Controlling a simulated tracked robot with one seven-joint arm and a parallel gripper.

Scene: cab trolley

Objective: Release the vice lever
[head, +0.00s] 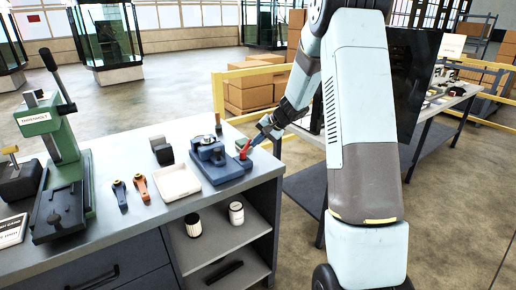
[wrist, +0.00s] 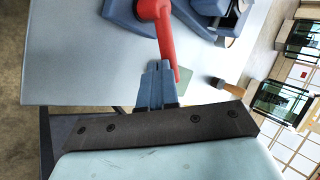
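The vice (head: 212,160) is a dark blue unit on the grey workbench, with a red lever (head: 244,150) at its right end. In the wrist view the red lever (wrist: 163,30) hangs from a round hub on the blue vice body (wrist: 130,14). My gripper (head: 258,139) is at the bench's right edge, right beside the lever. In the wrist view its blue fingers (wrist: 158,72) lie close together with nothing visible between them. The lever's tip overlaps their right side; I cannot tell whether they touch.
Left of the vice are a white tray (head: 175,182), an orange tool (head: 138,186), a blue tool (head: 119,194) and a green press (head: 62,150). A dark block (head: 163,154) stands behind the tray. Jars (head: 236,212) sit on the shelf below. A yellow rail (head: 218,95) runs behind.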

